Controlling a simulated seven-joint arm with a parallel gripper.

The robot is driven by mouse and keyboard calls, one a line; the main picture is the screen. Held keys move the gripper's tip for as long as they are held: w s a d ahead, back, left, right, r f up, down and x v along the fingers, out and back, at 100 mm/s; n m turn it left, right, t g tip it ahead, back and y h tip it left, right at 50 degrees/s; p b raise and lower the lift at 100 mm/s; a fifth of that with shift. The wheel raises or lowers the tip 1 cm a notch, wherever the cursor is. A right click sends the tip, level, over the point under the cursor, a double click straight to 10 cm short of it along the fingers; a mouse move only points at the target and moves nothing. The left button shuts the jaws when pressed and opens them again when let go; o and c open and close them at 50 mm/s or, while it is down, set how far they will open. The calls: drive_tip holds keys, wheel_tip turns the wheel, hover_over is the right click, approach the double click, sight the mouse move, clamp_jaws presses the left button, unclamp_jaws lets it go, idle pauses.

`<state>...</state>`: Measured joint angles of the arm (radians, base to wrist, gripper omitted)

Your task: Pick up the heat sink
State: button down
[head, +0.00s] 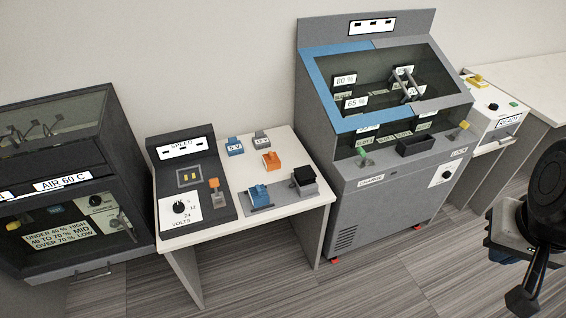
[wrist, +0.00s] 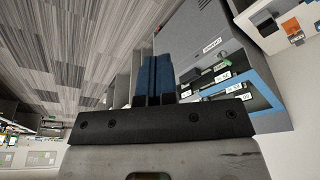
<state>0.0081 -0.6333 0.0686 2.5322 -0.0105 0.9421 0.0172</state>
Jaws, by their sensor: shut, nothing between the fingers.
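I cannot single out a heat sink for certain. A dark block (head: 304,176) on the grey plate at the right of the small white table is a possible match, but too small to tell. My gripper (wrist: 154,60) shows in the wrist view as two dark blue fingers side by side, shut and empty. In the head view my arm and hand are at the right edge, in front of the grey cabinet's right side and far from the dark block. The fingertips are hard to make out there.
The grey cabinet (head: 383,185) with a blue-edged window stands mid-right. A dark AIR 60 C cabinet (head: 128,180) stands left. A READY box (head: 497,112) sits right.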

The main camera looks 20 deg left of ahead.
drive_tip(key=c, duration=1.8)
unclamp_jaws()
drive_tip(key=shift+c, duration=0.2)
drive_tip(key=o, duration=1.7)
